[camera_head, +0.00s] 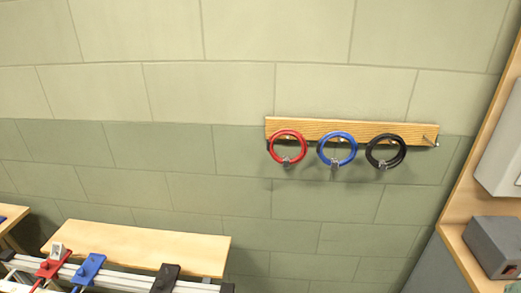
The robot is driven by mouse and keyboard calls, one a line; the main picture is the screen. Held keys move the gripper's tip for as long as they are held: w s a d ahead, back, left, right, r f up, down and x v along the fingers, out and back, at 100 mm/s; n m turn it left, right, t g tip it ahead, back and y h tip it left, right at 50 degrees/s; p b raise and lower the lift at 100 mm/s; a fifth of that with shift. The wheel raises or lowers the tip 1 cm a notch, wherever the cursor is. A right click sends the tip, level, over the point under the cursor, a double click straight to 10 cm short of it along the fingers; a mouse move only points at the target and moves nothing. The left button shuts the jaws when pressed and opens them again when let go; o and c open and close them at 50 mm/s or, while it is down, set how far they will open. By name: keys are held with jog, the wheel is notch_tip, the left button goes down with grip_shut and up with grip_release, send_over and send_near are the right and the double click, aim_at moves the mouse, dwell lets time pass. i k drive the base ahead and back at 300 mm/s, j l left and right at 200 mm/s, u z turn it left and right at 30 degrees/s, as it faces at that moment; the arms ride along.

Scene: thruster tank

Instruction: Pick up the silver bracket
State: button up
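A small silver-grey piece (57,250), which may be the silver bracket, shows at the lower left. It appears at the front left of a light wooden tabletop (150,243), just above a red clamp (47,269). It is too small to tell its exact shape, or whether it rests on the wood or on the red clamp. My gripper is not in view.
Pale rails (130,281) carry the red clamp, a blue clamp (88,268) and a black clamp (164,279). Red (272,149), blue (323,154) and black (369,154) rings hang from a wooden wall rail (300,124). Shelving with a grey box (495,246) stands right.

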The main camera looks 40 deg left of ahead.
aim_at(59, 246)
jog(key=u, duration=3)
jog(key=i+j, duration=0.15)
jog(key=j, duration=0.2)
jog(key=i+j, duration=0.15)
jog(key=j, duration=0.2)
jog(key=i+j+z, duration=0.1)
jog(key=j, duration=0.25)
jog(key=i+j, duration=0.2)
jog(key=j, duration=0.2)
jog(key=i+j, duration=0.15)
jog(key=i, duration=0.35)
jog(key=i+j+z, duration=0.1)
jog(key=i, duration=0.35)
jog(key=i+l, duration=0.45)
jog(key=i, duration=0.1)
